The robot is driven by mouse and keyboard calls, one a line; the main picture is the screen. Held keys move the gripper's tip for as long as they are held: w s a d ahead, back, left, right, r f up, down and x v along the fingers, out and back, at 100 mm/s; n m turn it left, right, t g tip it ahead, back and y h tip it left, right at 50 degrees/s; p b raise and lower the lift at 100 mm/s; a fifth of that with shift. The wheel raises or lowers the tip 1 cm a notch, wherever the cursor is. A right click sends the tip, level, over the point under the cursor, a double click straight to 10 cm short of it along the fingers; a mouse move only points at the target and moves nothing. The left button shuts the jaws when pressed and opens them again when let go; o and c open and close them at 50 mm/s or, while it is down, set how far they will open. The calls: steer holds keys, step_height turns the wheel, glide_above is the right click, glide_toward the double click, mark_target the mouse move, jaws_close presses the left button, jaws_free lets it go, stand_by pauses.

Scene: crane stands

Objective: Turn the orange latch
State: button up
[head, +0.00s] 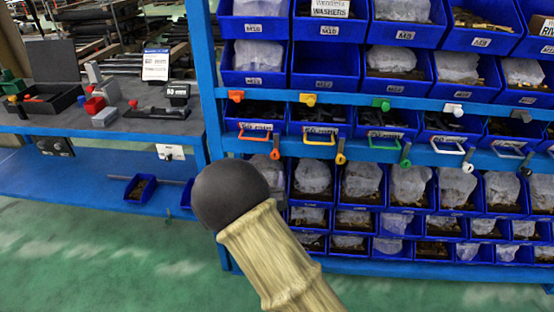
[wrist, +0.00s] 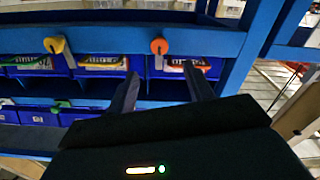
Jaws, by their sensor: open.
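In the head view, an orange knob (head: 236,95) sits on the upper blue rail, an orange-red loop handle (head: 255,135) hangs below it, and a second orange latch piece (head: 275,148) hangs from the lower rail. The wrist view looks upside-down relative to the head view. The orange-red handle (wrist: 190,65) is near the right fingertip. Contact cannot be told. My arm hides the fingers in the head view.
A yellow latch (wrist: 55,45) is left of the orange one in the wrist view. Green (head: 405,155) and white (head: 468,160) latches continue along the rail. Blue bins (head: 330,65) fill the rack. A workbench (head: 100,125) stands at left. Green floor is open in front.

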mark_target(275, 156)
steer(key=w, duration=1)
steer(key=shift+w+d, duration=0.3)
steer(key=shift+w, duration=0.05)
steer(key=shift+c, duration=0.4)
